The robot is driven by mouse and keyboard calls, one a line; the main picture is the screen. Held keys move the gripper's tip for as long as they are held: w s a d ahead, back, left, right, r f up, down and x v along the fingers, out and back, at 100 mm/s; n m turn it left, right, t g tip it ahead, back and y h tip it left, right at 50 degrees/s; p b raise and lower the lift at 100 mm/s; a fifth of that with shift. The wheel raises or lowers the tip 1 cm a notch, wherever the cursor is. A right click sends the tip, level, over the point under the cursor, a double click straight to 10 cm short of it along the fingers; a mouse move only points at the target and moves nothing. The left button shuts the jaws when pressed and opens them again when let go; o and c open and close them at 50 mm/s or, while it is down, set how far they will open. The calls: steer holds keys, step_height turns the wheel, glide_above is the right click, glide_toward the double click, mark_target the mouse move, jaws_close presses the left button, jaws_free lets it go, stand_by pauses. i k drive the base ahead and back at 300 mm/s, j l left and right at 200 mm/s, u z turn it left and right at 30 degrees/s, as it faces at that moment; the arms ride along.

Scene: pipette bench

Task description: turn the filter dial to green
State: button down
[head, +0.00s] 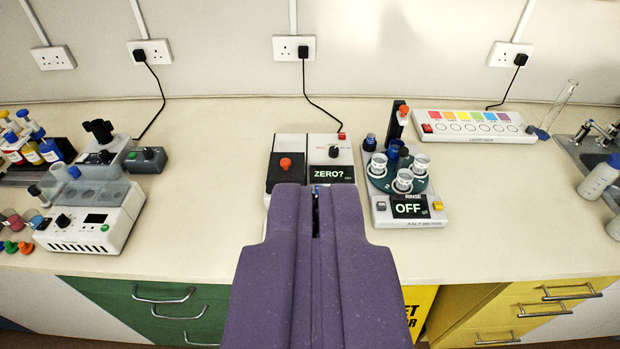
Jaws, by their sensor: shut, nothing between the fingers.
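My purple gripper (317,192) is in the lower middle, pointing away from me toward the bench. Its fingers are shut and empty, and they cover the front of a device with a "ZERO?" display (332,173). That device has a small black dial (333,151) above the display and a red-orange knob (285,163) on its dark left part. Neither knob is touched by the fingertips as far as I see. I cannot tell which knob is the filter dial; no green filter mark is readable, and the device's front is hidden.
A meter reading "OFF" (409,208) with a carousel of cups stands right of my gripper. A light box (475,126) with a colour strip lies behind it. A grey-topped bath (92,215) stands at left. The bench (205,200) between is clear.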

mark_target(335, 150)
steer(key=i+l+u, duration=0.15)
steer(key=i, duration=0.35)
steer(key=i+l+u, duration=0.1)
steer(key=i, duration=0.4)
steer(key=i+l+u, duration=0.15)
steer(key=i+l, duration=0.2)
steer(key=i, duration=0.15)
